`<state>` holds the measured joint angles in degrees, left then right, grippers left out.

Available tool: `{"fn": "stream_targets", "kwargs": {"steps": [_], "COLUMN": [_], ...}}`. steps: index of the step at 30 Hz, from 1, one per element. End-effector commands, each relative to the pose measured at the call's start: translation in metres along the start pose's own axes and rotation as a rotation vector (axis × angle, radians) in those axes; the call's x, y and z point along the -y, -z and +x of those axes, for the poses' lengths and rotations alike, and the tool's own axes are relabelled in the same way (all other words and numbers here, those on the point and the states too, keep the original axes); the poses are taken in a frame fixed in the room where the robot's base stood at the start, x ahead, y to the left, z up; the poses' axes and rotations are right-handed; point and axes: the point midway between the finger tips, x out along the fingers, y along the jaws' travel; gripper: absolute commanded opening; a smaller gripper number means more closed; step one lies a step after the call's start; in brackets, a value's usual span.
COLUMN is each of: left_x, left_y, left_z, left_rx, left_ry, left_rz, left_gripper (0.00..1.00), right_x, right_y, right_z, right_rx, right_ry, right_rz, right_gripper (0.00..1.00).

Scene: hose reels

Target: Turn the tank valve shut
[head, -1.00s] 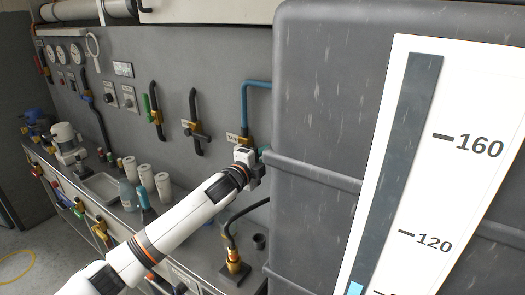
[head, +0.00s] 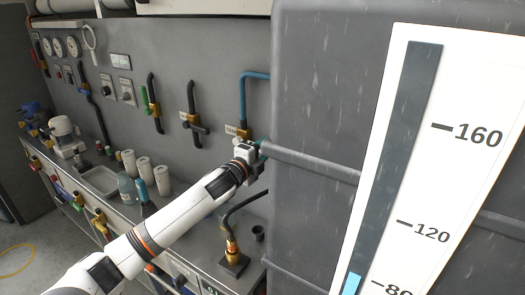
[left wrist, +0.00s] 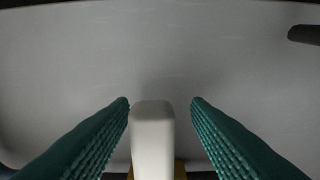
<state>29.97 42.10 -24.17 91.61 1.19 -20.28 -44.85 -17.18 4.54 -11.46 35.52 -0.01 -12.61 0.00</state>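The tank valve is the brass fitting (head: 244,132) on the wall at the foot of the blue pipe (head: 242,95), just left of the big grey tank (head: 320,90). My left gripper (head: 262,152) is at this valve and hides most of it in the head view. In the left wrist view the two green fingers (left wrist: 160,105) stand apart on either side of a pale grey-white bar (left wrist: 153,140), which looks like the valve's handle. Brass shows below the bar. My right gripper is not in view.
The tank fills the right side, with a level gauge (head: 395,160) on its face. Other wall valves with black pipes (head: 192,120) are to the left. The bench below holds white canisters (head: 144,170), a bottle (head: 127,188) and a brass-based hose fitting (head: 232,250).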

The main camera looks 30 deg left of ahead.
Motion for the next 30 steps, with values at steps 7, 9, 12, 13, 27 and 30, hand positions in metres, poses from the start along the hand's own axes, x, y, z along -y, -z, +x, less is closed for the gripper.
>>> {"fn": "stream_targets", "kwargs": {"steps": [7, 9, 12, 13, 27, 30], "left_x": [-0.001, -0.001, 0.001, 0.001, 0.002, 0.001], "left_y": [0.0, 0.001, 0.001, 0.0, 0.001, 0.0], "left_z": [-0.002, -0.007, -0.02, -0.025, -0.109, -0.116], "left_rx": [0.0, 0.0, 0.0, 0.001, 0.0, 0.0], "left_ry": [-0.003, -0.004, -0.002, -0.002, 0.0, -0.001], "left_rz": [-0.002, -0.002, 0.001, 0.001, 0.0, 0.0], "left_gripper": [0.44, 0.44, 0.44, 0.44, 0.44, 0.44], "right_x": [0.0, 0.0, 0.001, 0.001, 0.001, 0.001], "right_y": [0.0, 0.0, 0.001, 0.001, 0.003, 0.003], "right_z": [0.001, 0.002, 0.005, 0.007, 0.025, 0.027], "right_rx": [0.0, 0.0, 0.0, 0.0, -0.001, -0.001], "right_ry": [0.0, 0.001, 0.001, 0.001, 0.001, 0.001], "right_rz": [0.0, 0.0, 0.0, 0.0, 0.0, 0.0], "right_gripper": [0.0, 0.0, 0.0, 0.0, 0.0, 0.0]}}
